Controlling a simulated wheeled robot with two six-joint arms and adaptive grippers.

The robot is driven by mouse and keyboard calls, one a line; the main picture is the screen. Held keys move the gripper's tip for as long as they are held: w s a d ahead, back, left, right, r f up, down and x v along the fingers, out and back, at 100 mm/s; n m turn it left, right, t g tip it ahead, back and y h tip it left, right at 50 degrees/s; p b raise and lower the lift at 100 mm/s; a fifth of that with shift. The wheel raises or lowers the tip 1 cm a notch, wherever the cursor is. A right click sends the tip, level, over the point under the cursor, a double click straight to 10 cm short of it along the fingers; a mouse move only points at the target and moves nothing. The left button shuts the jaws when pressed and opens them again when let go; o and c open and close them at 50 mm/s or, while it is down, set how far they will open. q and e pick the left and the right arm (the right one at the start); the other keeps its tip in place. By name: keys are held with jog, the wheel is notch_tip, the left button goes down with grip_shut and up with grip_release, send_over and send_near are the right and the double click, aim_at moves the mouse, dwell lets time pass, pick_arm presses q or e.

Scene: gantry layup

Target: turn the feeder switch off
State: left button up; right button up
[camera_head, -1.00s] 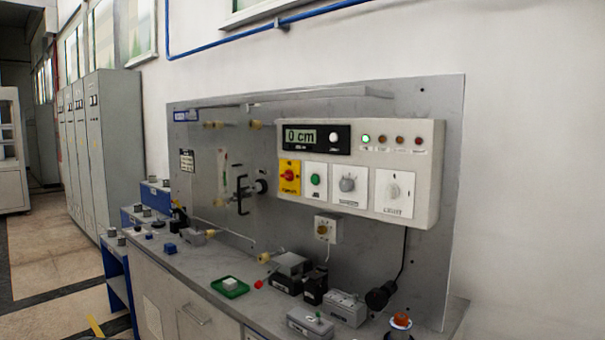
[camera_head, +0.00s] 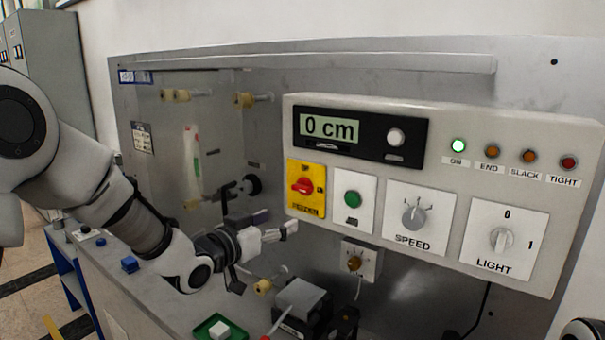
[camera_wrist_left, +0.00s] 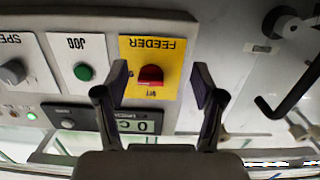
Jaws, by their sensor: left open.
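The feeder switch (camera_head: 303,187) is a red rotary knob on a yellow plate at the left end of the control box. The wrist view shows it upside down (camera_wrist_left: 150,76), with FEEDER lettered on the plate. The knob's exact setting is too small to tell. My left gripper (camera_head: 277,223) is just below and left of the yellow plate in the head view. In the wrist view its fingers (camera_wrist_left: 161,80) are spread, one on each side of the red knob, with nothing between them held. My right gripper is not in view.
The control box (camera_head: 450,118) also carries a 0 cm display (camera_head: 330,128), a lit green ON lamp (camera_head: 458,145), a green JOG button (camera_head: 352,198), a SPEED knob (camera_head: 413,216) and a LIGHT switch (camera_head: 501,239). A black handle (camera_wrist_left: 292,95) stands beside the plate in the wrist view.

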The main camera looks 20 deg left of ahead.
aim_at(299, 188)
pick_arm(q)
notch_tip(299, 188, up, 7)
jog(key=s+d, duration=0.1)
jog(key=s, duration=0.1)
jog(key=shift+t, duration=0.4)
jog(key=p+x, duration=0.1)
jog(key=x, duration=0.1)
jog(key=f+p+x, duration=0.1)
jog(key=x, duration=0.2)
jog(key=p+x, duration=0.1)
jog(key=x, duration=0.1)
jog(key=shift+w+a+f, duration=0.3)
jog(key=shift+w+a, duration=0.05)
jog(key=shift+w, duration=0.05)
jog(key=shift+w+d, duration=0.15)
jog(key=shift+w, duration=0.1)
jog(key=shift+s+d+r, duration=0.2)
jog(key=shift+s, duration=0.15)
jog(key=shift+w+f, duration=0.1)
jog(key=shift+w, duration=0.05)
jog(key=c, duration=1.1)
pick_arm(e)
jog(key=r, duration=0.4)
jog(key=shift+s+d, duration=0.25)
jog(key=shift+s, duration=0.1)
